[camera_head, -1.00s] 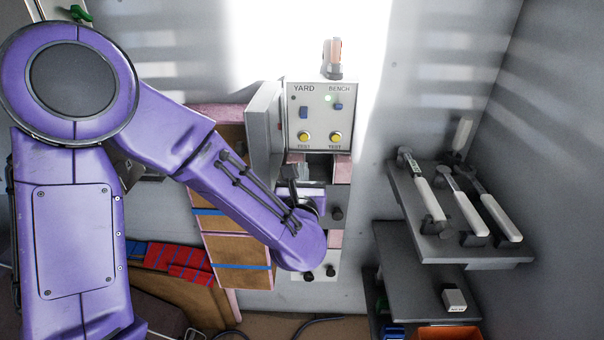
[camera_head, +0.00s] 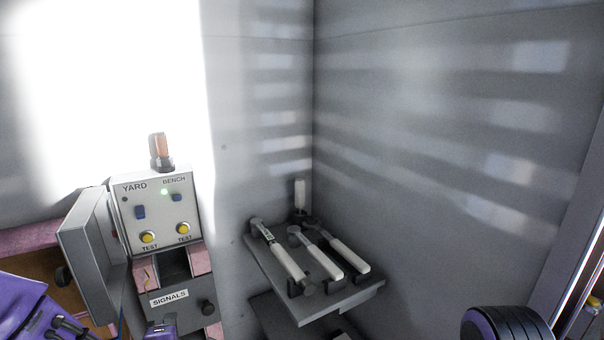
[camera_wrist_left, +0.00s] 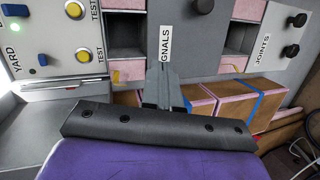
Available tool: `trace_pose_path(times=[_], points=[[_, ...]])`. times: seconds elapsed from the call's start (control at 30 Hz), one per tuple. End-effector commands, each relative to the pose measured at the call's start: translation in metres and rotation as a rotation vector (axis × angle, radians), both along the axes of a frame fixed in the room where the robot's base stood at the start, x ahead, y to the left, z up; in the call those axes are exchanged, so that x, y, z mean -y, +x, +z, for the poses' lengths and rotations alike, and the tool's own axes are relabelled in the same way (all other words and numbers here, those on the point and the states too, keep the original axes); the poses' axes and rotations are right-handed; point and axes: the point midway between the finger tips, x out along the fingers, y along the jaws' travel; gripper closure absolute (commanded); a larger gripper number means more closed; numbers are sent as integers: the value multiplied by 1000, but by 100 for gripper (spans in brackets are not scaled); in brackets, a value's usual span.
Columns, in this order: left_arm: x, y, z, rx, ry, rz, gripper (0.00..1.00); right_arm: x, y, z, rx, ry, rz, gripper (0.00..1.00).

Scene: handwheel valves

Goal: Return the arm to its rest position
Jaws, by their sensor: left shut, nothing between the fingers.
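My left gripper (camera_wrist_left: 163,88) shows in the left wrist view with its two fingers together and nothing between them. It is in front of the grey panel labelled SIGNALS (camera_wrist_left: 190,40), with its fingertips by the label's lower end; I cannot tell whether they touch. In the head view, part of my purple left arm (camera_head: 25,305) shows at the lower left corner, and the gripper's fingers cannot be made out. My right gripper is not in view.
The YARD/BENCH box (camera_head: 157,213) has a lit green lamp, yellow TEST buttons and an open grey door (camera_head: 92,245). A grey shelf (camera_head: 335,307) holds several white-handled tools. Cardboard boxes (camera_wrist_left: 215,105) lie below the panels. The wall at right is bare.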

Motion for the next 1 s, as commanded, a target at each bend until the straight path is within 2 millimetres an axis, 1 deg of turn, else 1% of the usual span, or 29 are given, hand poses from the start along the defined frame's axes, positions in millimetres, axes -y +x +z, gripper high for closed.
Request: trace_pose_path(times=[0.03,0.07,0.1,0.17,0.2,0.27,0.3,0.37,0.4,0.5,0.6,0.67,1.0], points=[[-1,-17,-48,-185,185,-92,100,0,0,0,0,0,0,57],[-2,-28,-73,-287,294,-156,100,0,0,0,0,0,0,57],[-3,-46,-106,-416,417,-244,100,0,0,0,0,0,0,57],[-6,-78,-151,-591,567,-375,100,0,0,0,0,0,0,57],[-8,-102,-179,-697,643,-460,100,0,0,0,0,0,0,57],[-12,-141,-216,-839,719,-575,100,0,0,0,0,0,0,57],[-16,-168,-236,-920,742,-633,100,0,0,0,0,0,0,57],[-21,-205,-260,-1019,744,-688,100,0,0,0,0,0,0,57],[-24,-228,-272,-1073,741,-713,100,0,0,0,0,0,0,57],[-27,-269,-290,-1167,733,-760,100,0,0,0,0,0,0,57],[-27,-287,-297,-1204,721,-780,100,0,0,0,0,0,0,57],[-27,-290,-298,-1210,719,-781,100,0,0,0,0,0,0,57],[-27,-288,-298,-1207,717,-779,100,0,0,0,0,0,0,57]])
